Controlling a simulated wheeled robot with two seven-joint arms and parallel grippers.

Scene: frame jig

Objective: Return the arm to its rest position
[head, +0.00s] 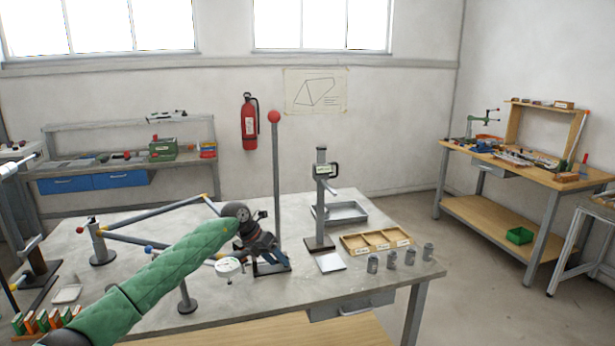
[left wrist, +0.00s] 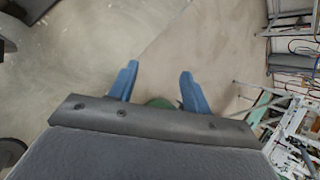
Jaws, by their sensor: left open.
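My left arm (head: 160,275), in a green quilted sleeve, reaches from the lower left across the grey workbench (head: 375,284). My left gripper (head: 280,262) is over the middle of the bench, and its blue fingers partly hide what is behind. In the left wrist view the two blue fingers (left wrist: 157,88) are apart, with nothing held between them. A small green shape shows low between them, and grey floor lies beyond. My right gripper is not in view.
A tube frame (head: 157,217) stands on the bench behind my arm. A red-topped post (head: 276,165), a height gauge (head: 321,200), a grey tray (head: 345,213) and a wooden divided tray (head: 375,241) stand near the gripper. Several grey cylinders (head: 391,259) line the right edge.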

